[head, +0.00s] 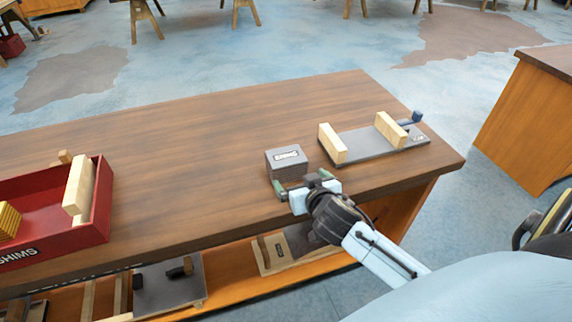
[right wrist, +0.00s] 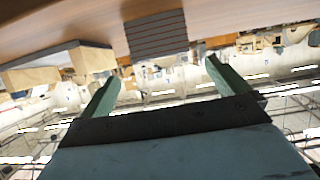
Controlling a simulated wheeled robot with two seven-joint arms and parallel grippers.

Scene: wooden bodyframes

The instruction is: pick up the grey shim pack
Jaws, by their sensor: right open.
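The grey shim pack (head: 287,164) is a small layered block with a white label on top. It stands on the wooden bench near its front right part. My right gripper (head: 303,185) is open with green fingers, just in front of the pack. In the right wrist view the pack (right wrist: 157,36) shows its layered side ahead of and between the open fingers (right wrist: 163,82), apart from them. My left gripper is not in view.
A grey vise-like fixture with wooden jaws (head: 366,144) stands right of the pack on the bench (head: 215,125). A red shims box (head: 99,205) stands at the left. The shelf below holds fixtures (head: 168,288). The middle of the bench top is clear.

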